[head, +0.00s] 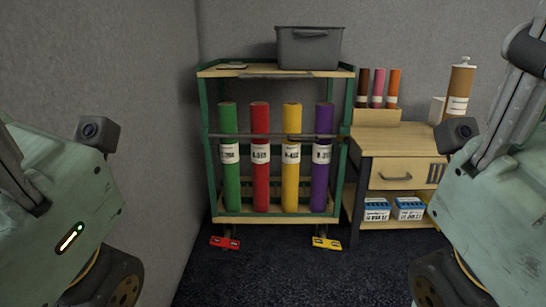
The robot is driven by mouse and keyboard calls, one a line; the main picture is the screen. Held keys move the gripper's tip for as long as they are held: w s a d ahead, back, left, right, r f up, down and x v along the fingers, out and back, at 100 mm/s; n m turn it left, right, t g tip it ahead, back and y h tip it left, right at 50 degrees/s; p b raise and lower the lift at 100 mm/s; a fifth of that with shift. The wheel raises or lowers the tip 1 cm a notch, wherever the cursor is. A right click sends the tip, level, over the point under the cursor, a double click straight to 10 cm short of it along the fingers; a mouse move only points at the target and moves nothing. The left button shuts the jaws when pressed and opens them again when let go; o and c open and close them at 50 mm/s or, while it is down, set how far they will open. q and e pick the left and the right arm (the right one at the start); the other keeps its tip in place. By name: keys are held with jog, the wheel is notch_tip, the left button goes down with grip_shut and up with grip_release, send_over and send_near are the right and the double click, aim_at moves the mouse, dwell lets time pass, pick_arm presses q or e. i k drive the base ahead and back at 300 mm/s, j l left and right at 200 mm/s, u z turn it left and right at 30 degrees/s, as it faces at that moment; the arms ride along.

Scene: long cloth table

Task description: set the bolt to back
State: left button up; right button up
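Four-sided green-framed rack cart (209,165) stands against the back wall with upright cloth bolts in it: a green bolt (229,180), a red bolt (261,185), a yellow bolt (291,185) and a purple bolt (321,180). Each has a white label. A thin dark bar (275,136) runs across the front of them. I cannot tell which bolt the task means. Parts of my two arms fill the left and right edges of the head view, apart from the cart. Neither gripper's fingers show.
A grey bin (310,49) sits on the cart's top. A red pedal (225,243) and a yellow pedal (327,243) are at its base. A wooden cabinet (385,152) stands right of it, with smaller rolls on top. Dark carpet (280,275) in front is clear.

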aim_at(346, 139)
jog(key=i+l+u, duration=0.15)
jog(key=l, duration=0.2)
jog(key=i+l+u, duration=0.1)
jog(key=l, duration=0.2)
jog(key=i+l+u, duration=0.15)
jog(key=l, duration=0.25)
jog(key=i+l+u, duration=0.1)
jog(key=l, duration=0.25)
